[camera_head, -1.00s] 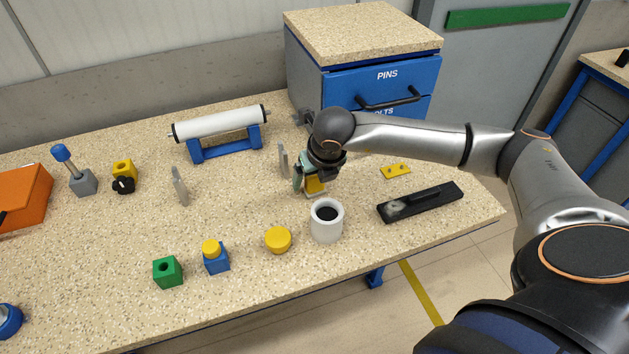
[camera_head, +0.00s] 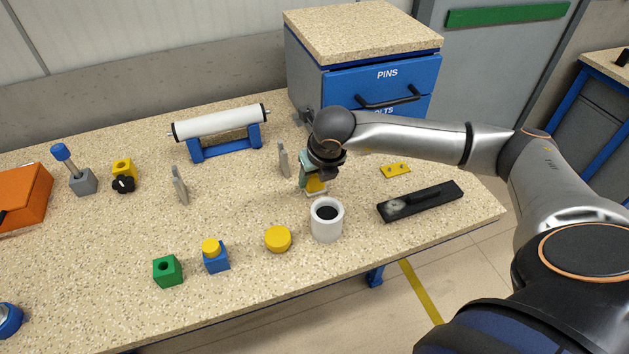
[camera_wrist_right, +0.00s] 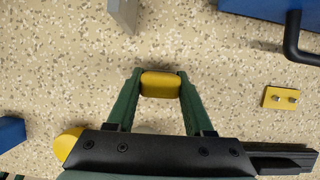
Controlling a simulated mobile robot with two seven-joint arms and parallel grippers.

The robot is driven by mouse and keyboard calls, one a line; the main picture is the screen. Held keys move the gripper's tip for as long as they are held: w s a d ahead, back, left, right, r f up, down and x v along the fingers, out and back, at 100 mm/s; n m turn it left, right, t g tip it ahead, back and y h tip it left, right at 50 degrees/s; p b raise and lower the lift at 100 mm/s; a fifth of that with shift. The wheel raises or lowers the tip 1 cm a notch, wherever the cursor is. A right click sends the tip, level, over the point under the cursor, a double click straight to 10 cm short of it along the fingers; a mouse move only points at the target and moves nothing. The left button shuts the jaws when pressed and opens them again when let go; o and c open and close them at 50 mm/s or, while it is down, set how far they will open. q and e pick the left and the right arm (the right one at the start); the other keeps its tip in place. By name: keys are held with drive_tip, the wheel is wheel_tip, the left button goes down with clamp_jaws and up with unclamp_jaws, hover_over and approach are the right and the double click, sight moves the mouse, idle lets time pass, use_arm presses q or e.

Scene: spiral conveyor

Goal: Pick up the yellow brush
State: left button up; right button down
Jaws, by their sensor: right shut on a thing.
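The yellow brush (camera_head: 317,186) is between the fingers of my right gripper (camera_head: 312,184), behind the white cup in the head view. In the right wrist view, the rounded yellow top of the brush (camera_wrist_right: 161,84) sits between the two green fingers of the right gripper (camera_wrist_right: 158,90), touching both. The gripper is shut on it. A pale lower edge of the brush shows under the yellow part in the head view, at or just above the table; I cannot tell which. My left gripper is in neither view.
A white cup (camera_head: 326,229) with dark contents stands just in front of the gripper. A black tray (camera_head: 445,199) and a yellow plate with pins (camera_head: 396,170) lie to the right. A grey upright plate (camera_head: 284,160) stands close behind left. The blue drawer cabinet (camera_head: 345,85) is behind.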

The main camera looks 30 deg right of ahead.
drive_tip(key=shift+r, duration=0.2)
drive_tip(key=shift+r, duration=0.2)
wheel_tip(320, 180, up, 2)
drive_tip(key=shift+w+r+b, duration=0.1)
drive_tip(key=shift+r+b, duration=0.1)
drive_tip(key=shift+b, duration=0.4)
drive_tip(key=s+a+r, duration=0.3)
drive_tip(key=s+r, duration=0.2)
drive_tip(key=s, duration=0.1)
drive_tip(key=s+a+r+b, duration=0.1)
drive_tip(key=s+a+r, duration=0.2)
drive_tip(key=s+r, duration=0.2)
drive_tip(key=shift+s+a, duration=0.25)
drive_tip(key=shift+s, duration=0.55)
drive_tip(key=c, duration=0.9)
unclamp_jaws()
clamp_jaws()
drive_tip(key=shift+f, duration=0.1)
